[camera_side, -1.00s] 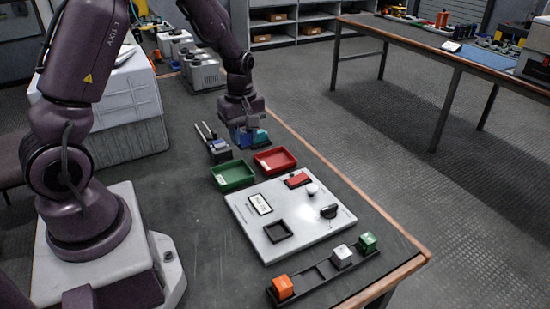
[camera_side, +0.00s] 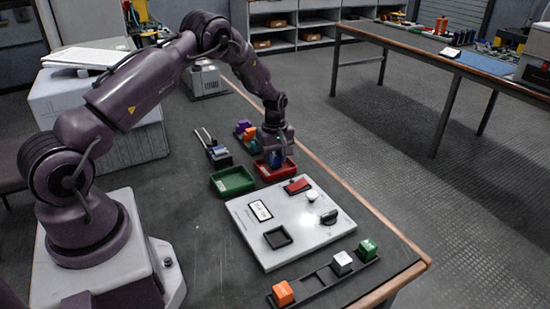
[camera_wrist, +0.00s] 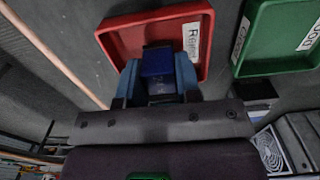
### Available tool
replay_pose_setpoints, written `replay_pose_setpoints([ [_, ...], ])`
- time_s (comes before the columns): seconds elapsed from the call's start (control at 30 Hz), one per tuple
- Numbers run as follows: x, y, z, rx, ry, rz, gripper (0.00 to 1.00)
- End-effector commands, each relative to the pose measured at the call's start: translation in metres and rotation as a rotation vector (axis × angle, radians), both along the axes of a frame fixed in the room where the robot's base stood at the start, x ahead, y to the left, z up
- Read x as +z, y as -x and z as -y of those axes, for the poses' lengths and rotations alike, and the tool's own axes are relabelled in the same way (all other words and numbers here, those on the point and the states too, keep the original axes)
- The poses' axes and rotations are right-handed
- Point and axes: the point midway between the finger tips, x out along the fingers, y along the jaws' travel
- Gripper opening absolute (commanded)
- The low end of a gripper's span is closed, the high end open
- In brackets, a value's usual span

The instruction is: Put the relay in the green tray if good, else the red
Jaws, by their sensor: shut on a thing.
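My gripper (camera_side: 275,157) is shut on a dark blue block (camera_wrist: 158,64), the only candidate for the relay in my grip; no marking on it is readable. The block is between the two blue fingers in the wrist view. My gripper is over the red tray (camera_side: 277,179), which shows in the wrist view (camera_wrist: 119,42) with a white label, partly hidden by the block and fingers. I cannot tell whether the block touches the tray floor. The green tray (camera_side: 233,190) is beside it, empty in the side view, and shows in the wrist view (camera_wrist: 270,68).
A white test panel (camera_side: 310,238) with a small display (camera_side: 260,210), red switch (camera_side: 298,186), black knob (camera_side: 329,217) and dark square socket (camera_side: 278,237) lies in front of the trays. A rack (camera_side: 314,280) holds orange, white and green blocks. Coloured blocks (camera_side: 249,134) stand behind the trays.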

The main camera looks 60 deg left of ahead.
Motion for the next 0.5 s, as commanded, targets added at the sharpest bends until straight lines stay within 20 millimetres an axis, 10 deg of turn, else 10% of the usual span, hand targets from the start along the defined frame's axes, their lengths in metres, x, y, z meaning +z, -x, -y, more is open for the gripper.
replay_pose_setpoints([
  [0.43, -0.0085, -0.0003, 0.0001, 0.000, -0.001, 0.002, 0.08],
  [0.47, -0.0080, -0.0003, 0.0001, 0.000, -0.001, 0.002, 0.38],
  [0.5, -0.0078, -0.0003, 0.0001, 0.000, -0.001, 0.002, 0.47],
])
